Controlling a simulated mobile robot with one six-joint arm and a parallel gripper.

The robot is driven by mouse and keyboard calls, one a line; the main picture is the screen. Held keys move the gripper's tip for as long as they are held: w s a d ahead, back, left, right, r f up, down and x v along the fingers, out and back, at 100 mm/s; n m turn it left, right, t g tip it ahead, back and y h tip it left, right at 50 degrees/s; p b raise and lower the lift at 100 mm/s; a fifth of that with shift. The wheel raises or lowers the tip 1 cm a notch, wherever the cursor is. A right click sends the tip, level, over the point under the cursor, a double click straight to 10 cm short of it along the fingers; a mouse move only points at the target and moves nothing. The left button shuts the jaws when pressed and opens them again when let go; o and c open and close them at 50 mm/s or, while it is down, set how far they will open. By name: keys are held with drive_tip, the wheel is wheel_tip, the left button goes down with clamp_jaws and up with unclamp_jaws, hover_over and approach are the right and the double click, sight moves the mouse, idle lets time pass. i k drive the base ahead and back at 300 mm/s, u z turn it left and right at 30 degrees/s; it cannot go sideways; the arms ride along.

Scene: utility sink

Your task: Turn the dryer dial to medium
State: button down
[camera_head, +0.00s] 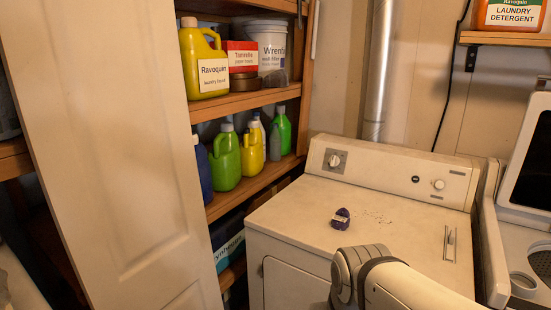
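The white dryer (290,225) stands in the middle of the camera_head view, with its control panel along the back. A round dial (335,160) sits on a grey plate at the panel's left. A smaller pale knob (439,184) and a dark round button (416,179) are at the panel's right. The markings are too small to read, so I cannot tell either setting. Part of my arm shows at the bottom, in front of the dryer.
Wooden shelves (240,103) with bottles and tubs stand at the left behind a pale door (120,150). Another white machine (520,230) is at the right. A metal pipe (378,70) rises behind the dryer.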

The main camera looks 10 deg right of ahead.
sight(334, 161)
drive_tip(key=z, duration=0.1)
drive_tip(key=k, duration=0.35)
drive_tip(key=u, duration=0.15)
drive_tip(key=i, duration=1.35)
drive_tip(key=z, duration=0.65)
